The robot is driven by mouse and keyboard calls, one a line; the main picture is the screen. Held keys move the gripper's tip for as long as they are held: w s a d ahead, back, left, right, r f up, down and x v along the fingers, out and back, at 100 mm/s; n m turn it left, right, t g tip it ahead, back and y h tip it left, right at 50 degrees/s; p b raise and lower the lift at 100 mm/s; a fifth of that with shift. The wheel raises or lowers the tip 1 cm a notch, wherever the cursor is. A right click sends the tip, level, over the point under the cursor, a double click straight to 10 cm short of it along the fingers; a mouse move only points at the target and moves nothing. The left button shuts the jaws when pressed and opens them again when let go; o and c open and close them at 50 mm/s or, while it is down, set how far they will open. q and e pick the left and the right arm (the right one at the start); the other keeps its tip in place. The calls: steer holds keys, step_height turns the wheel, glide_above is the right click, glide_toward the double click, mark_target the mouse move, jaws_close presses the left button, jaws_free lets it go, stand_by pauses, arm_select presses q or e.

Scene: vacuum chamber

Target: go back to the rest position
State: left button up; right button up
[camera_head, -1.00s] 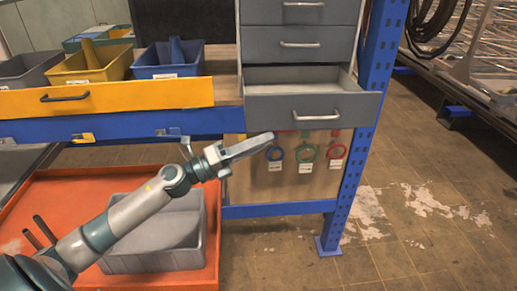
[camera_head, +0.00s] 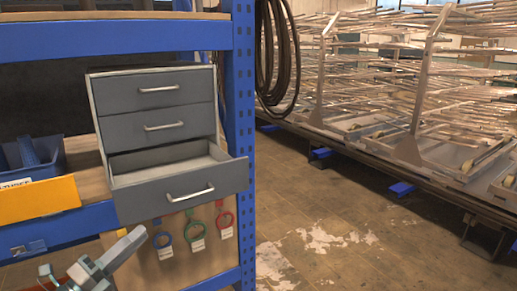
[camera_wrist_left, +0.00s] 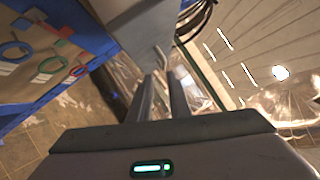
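My left gripper (camera_head: 132,246) is at the bottom left of the head view, below the open drawer and apart from it in that view. In the left wrist view its two fingers (camera_wrist_left: 162,78) stand a little apart with nothing seen between them. The grey drawer unit (camera_head: 155,105) stands on the workbench; its bottom drawer (camera_head: 180,193) is pulled out and the two above are shut. The drawer's grey front also shows in the left wrist view (camera_wrist_left: 138,25), beyond the fingertips. My right gripper is not in view.
Blue, green and red rings (camera_head: 195,232) hang on the panel under the drawer. A blue rack post (camera_head: 240,110) stands right of the unit. A blue bin (camera_head: 32,160) and a yellow drawer front (camera_head: 40,199) are at left. The floor at right is clear up to the metal racks (camera_head: 400,80).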

arm_select(q)
steer(key=s+a+f+n+g+y, duration=0.1)
steer(key=s+f+n+g+y, duration=0.1)
steer(key=s+f+n+y, duration=0.65)
steer(key=s+a+f+n+g+y, duration=0.15)
steer(key=f+n+y, duration=0.35)
steer(key=f+n, duration=0.75)
steer(key=s+d+f+n+g+h, duration=0.1)
steer(key=s+d+f+n+g, duration=0.1)
steer(key=s+d+f+g, duration=0.45)
steer(key=s+d+f+n+g+h, duration=0.1)
steer(key=s+f+n, duration=0.15)
steer(key=s, duration=0.75)
steer(key=s+d+f+n+g+h, duration=0.1)
steer(key=s+d+f+g, duration=0.3)
steer(key=s, duration=0.4)
step_height(320, 180, down, 30)
steer(key=s, duration=0.2)
steer(key=s+a+f+g, duration=0.1)
steer(key=s+a+f, duration=0.1)
steer(key=s+f, duration=1.4)
steer(key=shift+a+f+g, duration=0.2)
steer(key=shift+g, duration=0.1)
